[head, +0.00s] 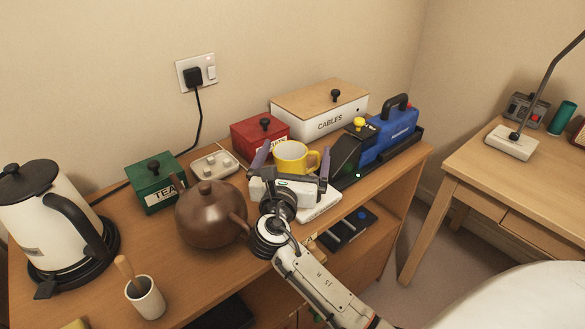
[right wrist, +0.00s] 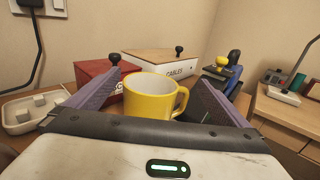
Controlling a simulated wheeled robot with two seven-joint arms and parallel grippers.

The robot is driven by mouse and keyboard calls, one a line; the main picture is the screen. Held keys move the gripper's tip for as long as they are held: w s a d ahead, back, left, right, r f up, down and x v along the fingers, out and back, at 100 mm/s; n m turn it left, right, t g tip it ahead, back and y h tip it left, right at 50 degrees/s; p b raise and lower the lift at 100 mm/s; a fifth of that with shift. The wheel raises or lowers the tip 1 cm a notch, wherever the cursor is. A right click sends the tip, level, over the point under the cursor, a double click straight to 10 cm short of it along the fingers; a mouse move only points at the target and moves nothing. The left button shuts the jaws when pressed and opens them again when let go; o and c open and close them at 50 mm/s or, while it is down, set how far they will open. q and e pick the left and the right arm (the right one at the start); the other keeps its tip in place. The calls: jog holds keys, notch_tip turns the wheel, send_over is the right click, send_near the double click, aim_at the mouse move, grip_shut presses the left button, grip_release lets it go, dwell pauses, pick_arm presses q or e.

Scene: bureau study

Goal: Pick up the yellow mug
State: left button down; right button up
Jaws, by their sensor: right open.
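The yellow mug (head: 290,157) stands upright on the wooden cabinet top, in front of the red box. It has a white inside, and its handle points right. In the right wrist view the mug (right wrist: 150,97) is between the two purple finger pads, with its lower part hidden behind the gripper body. My right gripper (head: 292,165) is open, its fingers on either side of the mug; a gap shows between the left finger and the mug. I cannot tell whether the right finger touches the handle. My left gripper is not in view.
A brown teapot (head: 210,212) stands close left of my right gripper. The red box (head: 259,133), the white CABLES box (head: 320,108) and a blue case (head: 390,130) stand behind and right. A green TEA box (head: 157,184), a kettle (head: 48,215) and a white cup (head: 146,299) are left.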

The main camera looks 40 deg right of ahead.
aim_at(298, 144)
jog(key=x, duration=0.5)
jog(key=shift+c, duration=0.3)
jog(key=shift+s+a+f, duration=0.1)
jog(key=c, duration=2.2)
